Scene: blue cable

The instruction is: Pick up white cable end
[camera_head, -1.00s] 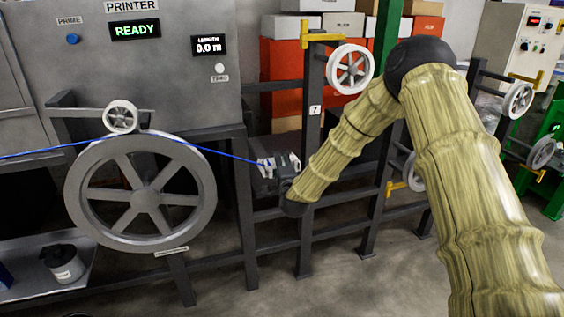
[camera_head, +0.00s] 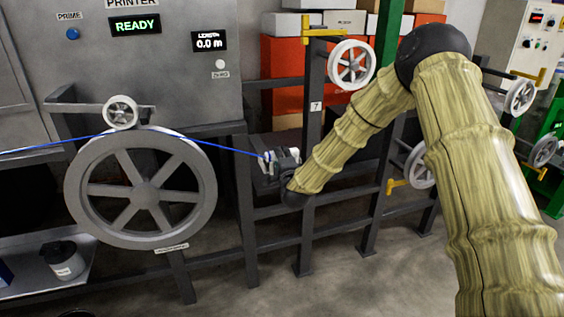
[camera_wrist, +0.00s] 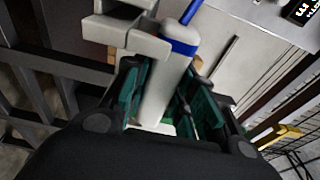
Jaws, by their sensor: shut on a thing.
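The white cable end (camera_wrist: 158,95) is a pale cylinder with a blue collar, seen in the wrist view between the green-lined fingers of my gripper (camera_wrist: 163,108). My gripper (camera_head: 272,160) is shut on it, with a finger pad on each side. The blue cable (camera_wrist: 190,14) leaves the collar at the top of the wrist view. In the head view the blue cable (camera_head: 232,151) runs from the gripper leftward over the large grey wheel (camera_head: 140,190). The cable end itself is mostly hidden there by the gripper.
A pale grey bracket (camera_wrist: 128,38) is close beside the cable end in the wrist view. The printer cabinet (camera_head: 140,70) stands behind the large wheel. A dark frame post (camera_head: 312,150) and a white pulley (camera_head: 351,64) are close to my arm. Open floor shows below.

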